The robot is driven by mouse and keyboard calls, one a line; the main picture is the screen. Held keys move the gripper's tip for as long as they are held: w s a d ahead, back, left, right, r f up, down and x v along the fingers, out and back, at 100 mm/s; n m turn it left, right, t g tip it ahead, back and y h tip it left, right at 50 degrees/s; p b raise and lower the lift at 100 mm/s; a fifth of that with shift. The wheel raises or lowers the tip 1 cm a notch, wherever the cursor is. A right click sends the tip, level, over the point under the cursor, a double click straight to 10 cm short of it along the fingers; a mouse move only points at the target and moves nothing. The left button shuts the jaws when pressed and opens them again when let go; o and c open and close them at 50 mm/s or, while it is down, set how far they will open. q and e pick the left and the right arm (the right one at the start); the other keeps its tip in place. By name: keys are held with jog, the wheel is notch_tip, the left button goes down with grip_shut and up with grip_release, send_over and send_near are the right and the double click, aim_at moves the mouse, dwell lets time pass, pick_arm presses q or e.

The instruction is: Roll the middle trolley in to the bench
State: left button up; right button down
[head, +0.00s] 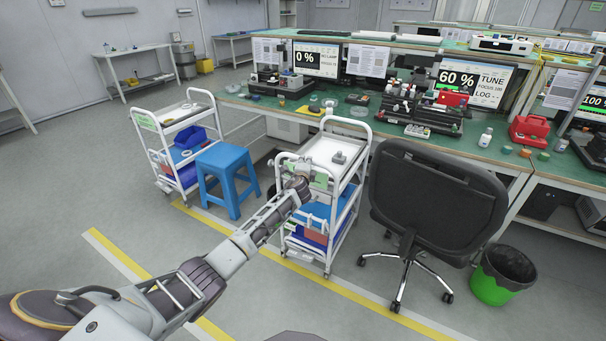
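A white trolley (343,213) stands between the blue stool and the black chair, its far end close to the green bench (262,107). It has a white top shelf with a small grey object and lower shelves with blue and red items. My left arm reaches in from the lower left, and its gripper (301,169) is at the trolley's near upper rail. The gripper is small and partly hidden by my wrist, so I cannot tell whether its fingers are closed around the rail. A second white trolley (150,138) stands at the left. My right gripper is out of view.
A blue stool (225,174) stands left of the nearer trolley. A black wheeled chair (433,205) stands close on its right, with a green-black bin (502,275) beyond. Yellow lines (275,258) cross the open grey floor. Instruments and screens crowd the bench.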

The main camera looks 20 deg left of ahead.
pick_arm(q)
jog(key=v, duration=0.8)
jog(key=shift+s+r, duration=0.15)
jog(key=shift+s, duration=0.1)
jog(key=shift+d, duration=0.1)
dwell(0.7)
